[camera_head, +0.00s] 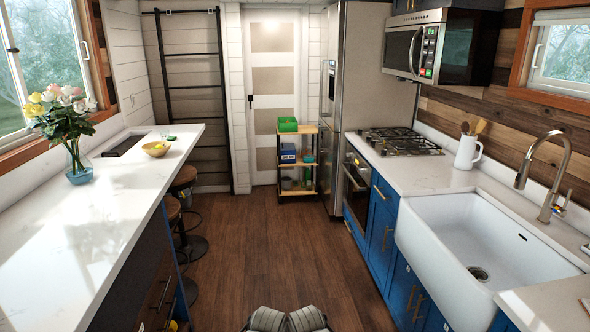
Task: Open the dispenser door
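A tall stainless steel fridge (352,110) stands past the stove on the right side of the aisle. Its front is seen almost edge-on, facing the aisle. A narrow framed panel (328,85) on that front looks like the dispenser. The angle is too steep to tell whether its door is open or shut. Two grey rounded parts of my own body show at the bottom centre, far from the fridge. No gripper fingers can be made out in this view.
The wood floor (270,235) of the aisle is clear in the middle. A small shelf cart (297,165) with a green bin (288,124) stands beside the fridge. Stools (184,179) line the left counter (130,185). Blue cabinets and a white sink (470,250) bound the right.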

